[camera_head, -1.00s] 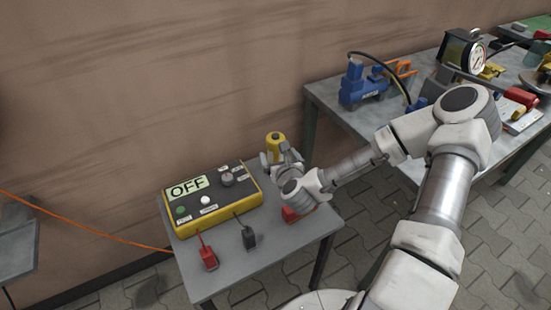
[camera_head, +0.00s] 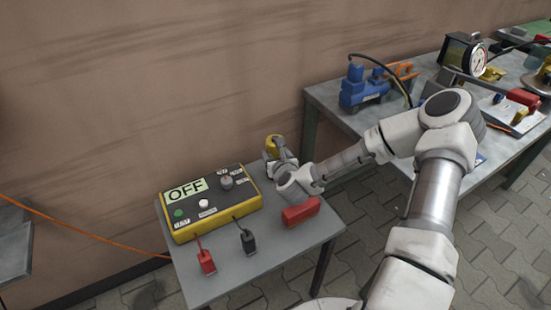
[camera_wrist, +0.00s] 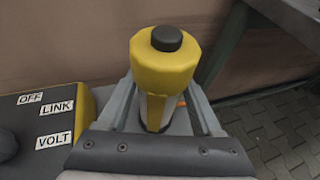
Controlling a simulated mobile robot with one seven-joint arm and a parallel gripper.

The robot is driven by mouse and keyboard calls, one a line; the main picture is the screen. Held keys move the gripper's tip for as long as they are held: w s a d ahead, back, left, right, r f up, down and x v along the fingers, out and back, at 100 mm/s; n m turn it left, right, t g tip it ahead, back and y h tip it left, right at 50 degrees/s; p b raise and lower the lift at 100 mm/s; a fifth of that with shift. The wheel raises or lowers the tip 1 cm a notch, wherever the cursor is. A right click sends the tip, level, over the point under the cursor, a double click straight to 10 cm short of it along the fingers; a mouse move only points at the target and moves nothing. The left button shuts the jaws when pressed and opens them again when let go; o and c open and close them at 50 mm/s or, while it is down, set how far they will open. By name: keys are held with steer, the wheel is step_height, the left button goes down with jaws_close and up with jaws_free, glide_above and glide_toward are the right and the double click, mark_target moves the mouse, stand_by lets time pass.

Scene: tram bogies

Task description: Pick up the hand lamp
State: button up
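The hand lamp is yellow with a black cap and a paler lower body. It stands upright at the back of the small grey table, its yellow top (camera_head: 273,142) showing just beyond my gripper (camera_head: 281,160). In the wrist view the lamp (camera_wrist: 164,62) is between the two fingers of my gripper (camera_wrist: 162,100). The fingers are apart, with a gap beside the lower body at the right.
A yellow and black control box (camera_head: 215,200) reading OFF stands left of the lamp. A red block (camera_head: 301,211), a red clip (camera_head: 206,262) and a black clip (camera_head: 248,241) lie on the table (camera_head: 270,265). A larger workbench with a blue tool (camera_head: 362,86) is at the right.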

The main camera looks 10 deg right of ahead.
jaws_close()
steer(key=shift+r, duration=0.1)
